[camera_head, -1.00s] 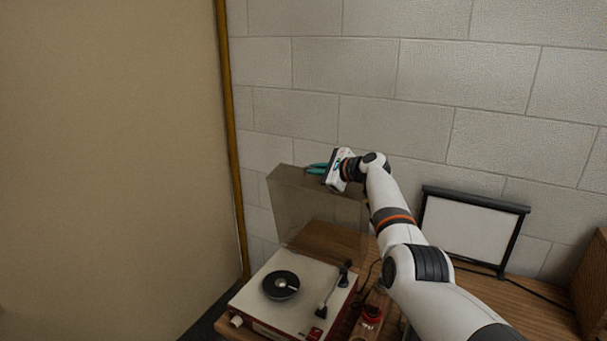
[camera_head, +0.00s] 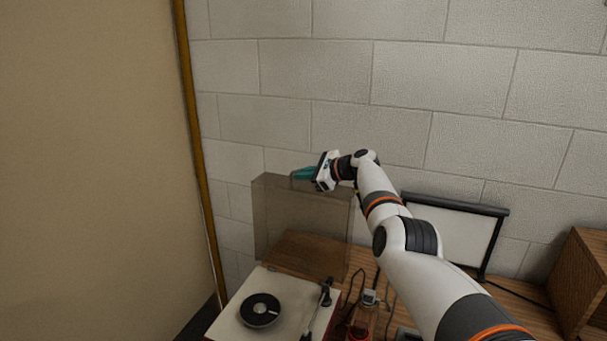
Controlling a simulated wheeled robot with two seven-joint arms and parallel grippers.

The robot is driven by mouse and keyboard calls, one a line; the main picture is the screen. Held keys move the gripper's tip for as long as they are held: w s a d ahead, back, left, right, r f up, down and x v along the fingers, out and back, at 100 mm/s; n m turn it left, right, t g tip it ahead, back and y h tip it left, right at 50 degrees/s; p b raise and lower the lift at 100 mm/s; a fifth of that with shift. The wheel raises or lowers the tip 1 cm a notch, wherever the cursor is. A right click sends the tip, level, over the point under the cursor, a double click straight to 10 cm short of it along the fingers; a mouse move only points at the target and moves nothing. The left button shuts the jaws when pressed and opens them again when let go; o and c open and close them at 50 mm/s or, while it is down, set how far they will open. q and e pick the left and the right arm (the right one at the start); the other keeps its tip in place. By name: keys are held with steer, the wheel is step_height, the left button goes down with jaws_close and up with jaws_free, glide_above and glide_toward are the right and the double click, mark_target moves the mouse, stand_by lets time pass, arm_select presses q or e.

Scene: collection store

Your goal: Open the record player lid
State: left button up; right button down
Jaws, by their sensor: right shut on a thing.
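The record player (camera_head: 282,300) stands on the wooden table, with a black disc (camera_head: 260,310) and a tonearm (camera_head: 322,303) on its pale top. Its lid (camera_head: 300,222), a see-through brownish cover, stands raised, about upright, behind the deck. My right gripper (camera_head: 303,174) is at the lid's top edge and is shut on it. The teal fingers partly hide that edge. My left gripper is not in view.
A white screen in a black frame (camera_head: 452,234) stands behind my right arm, and a wooden box (camera_head: 588,280) is at the right. A red-based jar (camera_head: 359,332) and cables are right of the player. A brick wall is close behind.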

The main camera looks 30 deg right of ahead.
steer(key=c, duration=1.5)
jaws_free()
steer(key=shift+f, duration=0.15)
steer(key=shift+w, duration=0.1)
steer(key=shift+p+v, duration=0.45)
steer(key=shift+v, duration=0.8)
step_height(320, 180, up, 3)
steer(key=b, duration=0.3)
glide_above(337, 193)
steer(key=shift+d+f, duration=0.1)
steer(key=shift+s+d+r, duration=0.15)
steer(key=shift+s+r, duration=0.1)
steer(key=shift+s, duration=0.05)
